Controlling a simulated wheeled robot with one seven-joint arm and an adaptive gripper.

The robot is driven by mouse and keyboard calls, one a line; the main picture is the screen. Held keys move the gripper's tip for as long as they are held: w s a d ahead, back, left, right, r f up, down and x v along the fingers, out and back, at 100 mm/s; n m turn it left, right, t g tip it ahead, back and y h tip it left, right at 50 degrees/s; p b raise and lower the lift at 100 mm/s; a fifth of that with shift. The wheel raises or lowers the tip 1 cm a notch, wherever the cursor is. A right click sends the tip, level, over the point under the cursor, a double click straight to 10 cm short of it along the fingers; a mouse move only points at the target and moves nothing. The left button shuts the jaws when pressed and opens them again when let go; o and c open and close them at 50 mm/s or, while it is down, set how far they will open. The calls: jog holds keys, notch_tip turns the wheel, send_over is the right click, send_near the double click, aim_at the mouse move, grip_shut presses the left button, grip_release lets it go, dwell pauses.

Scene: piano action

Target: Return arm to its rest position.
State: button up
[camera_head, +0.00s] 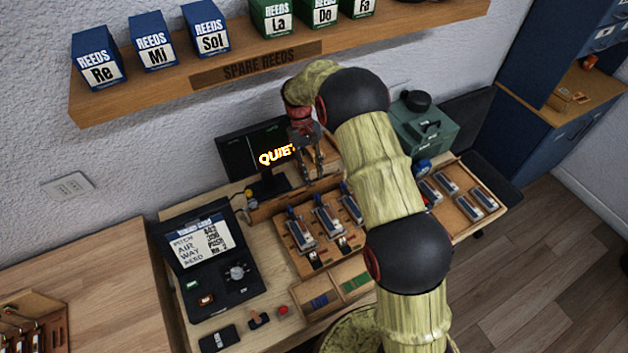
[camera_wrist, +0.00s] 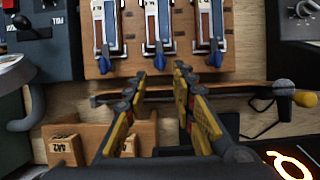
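My gripper (camera_head: 313,172) hangs from my raised arm in the head view, in front of the dark monitor. It points down above the back of the workbench. In the wrist view its two yellow and black fingers (camera_wrist: 161,74) stand apart with nothing between them. A wooden board (camera_wrist: 172,69) with several metal reed plates and blue clamps lies beyond the fingertips, and the fingers look clear of it. The same board shows in the head view (camera_head: 315,261), partly beside my arm.
The monitor (camera_head: 237,157) showing "QUIET" stands close to my gripper. A green box (camera_head: 420,135) stands behind my arm. A shelf (camera_head: 150,95) with reed boxes hangs above. A black tuning device (camera_head: 187,277) lies left. The wooden top (camera_head: 85,300) at far left is mostly clear.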

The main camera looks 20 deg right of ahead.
dwell(0.5)
jog(key=s+r+t+b, duration=0.3)
jog(key=s+r, duration=0.3)
jog(key=s, duration=0.4)
jog(key=s+r+m+t+b, duration=0.1)
jog(key=s+r+t+b, duration=0.2)
jog(key=s+r, duration=0.3)
jog(key=s+r+m+t+b, duration=0.1)
jog(key=s+r+t+b, duration=0.3)
jog(key=s, duration=1.2)
jog(key=shift+s+d+r+y+b, duration=0.25)
jog(key=shift+d+r+y+b, duration=0.15)
jog(key=shift+r, duration=1)
